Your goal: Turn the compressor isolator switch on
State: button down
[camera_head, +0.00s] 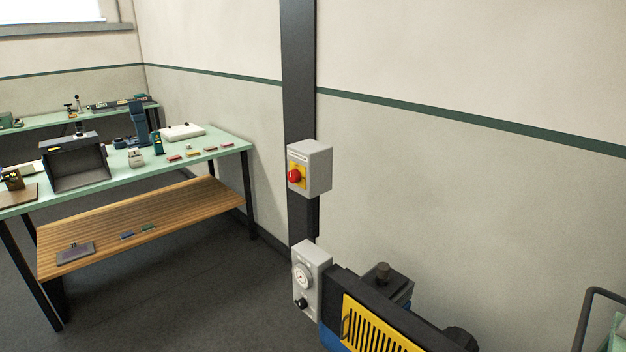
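A grey box (317,168) is mounted on the dark wall post. Its left-facing front has a yellow plate with a red round knob (294,176), which looks like the isolator switch. The knob's exact setting is too small to read. Below it is the compressor (400,325), with a black and blue body and a yellow slotted panel. A second grey box (313,292) at the compressor's left end carries a round dial (303,276) and a small black knob (301,304). My gripper is not in view.
A green-topped bench (222,143) with a wooden lower shelf (190,205) stands left, holding tools and small parts. Another bench (45,122) is behind it. The dark floor (200,300) between bench and compressor is clear. A grey tube frame (585,315) is at lower right.

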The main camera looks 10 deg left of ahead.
aim_at(293, 176)
jog(key=i+j+u, duration=0.3)
jog(key=j, duration=0.2)
jog(key=i+j+u, duration=0.35)
jog(key=i+j, duration=0.1)
